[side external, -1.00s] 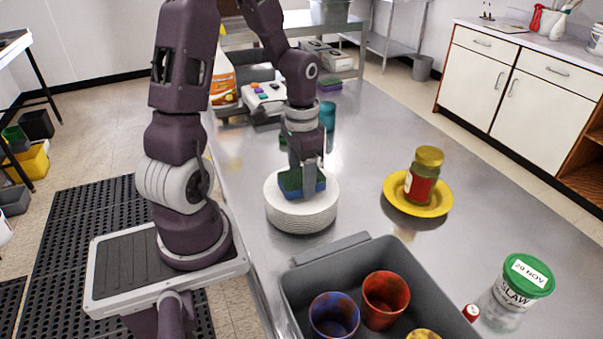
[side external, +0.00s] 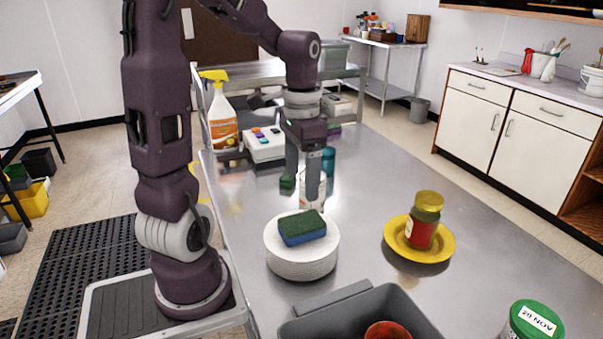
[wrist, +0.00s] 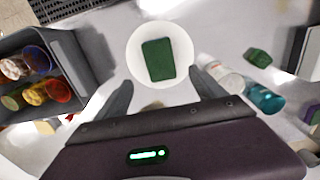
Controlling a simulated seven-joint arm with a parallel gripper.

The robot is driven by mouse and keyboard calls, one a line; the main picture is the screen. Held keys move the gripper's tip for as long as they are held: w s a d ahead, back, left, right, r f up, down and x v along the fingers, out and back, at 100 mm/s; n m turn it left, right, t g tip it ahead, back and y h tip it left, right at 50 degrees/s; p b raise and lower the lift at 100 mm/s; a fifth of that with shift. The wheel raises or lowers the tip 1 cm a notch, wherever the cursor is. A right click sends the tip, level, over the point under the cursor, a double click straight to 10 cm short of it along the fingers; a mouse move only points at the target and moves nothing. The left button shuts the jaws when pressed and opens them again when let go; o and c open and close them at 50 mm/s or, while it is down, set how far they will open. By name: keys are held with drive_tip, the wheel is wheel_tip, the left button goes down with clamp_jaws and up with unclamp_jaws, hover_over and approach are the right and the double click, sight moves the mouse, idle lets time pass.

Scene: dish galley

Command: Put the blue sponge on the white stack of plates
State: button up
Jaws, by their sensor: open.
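The blue sponge (side external: 303,232) with a green top lies flat on the white stack of plates (side external: 302,262). In the wrist view the sponge's green face (wrist: 158,59) shows near the middle of the round white top plate (wrist: 137,76). My gripper (side external: 302,192) is open and empty, above the stack and apart from the sponge. In the wrist view its two fingers (wrist: 160,82) are spread wide, with nothing between them.
A grey bin (side external: 375,303) with cups stands in front of the stack. A yellow plate (side external: 440,247) with a jar (side external: 423,220) is to the right. A green-lidded tub (side external: 535,320) is at lower right. A spray bottle (side external: 222,120) and a green block (side external: 287,184) are behind.

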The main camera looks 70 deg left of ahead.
drive_tip(key=s+d+r+t, duration=0.2)
drive_tip(key=s+d+r, duration=0.1)
drive_tip(key=d, duration=0.4)
drive_tip(key=s+d+r+t, duration=0.3)
drive_tip(key=s+d, duration=0.3)
drive_tip(key=d, duration=0.1)
drive_tip(key=shift+s+d+t, duration=0.2)
drive_tip(key=shift+d+t, duration=0.1)
drive_tip(key=shift+d, duration=0.05)
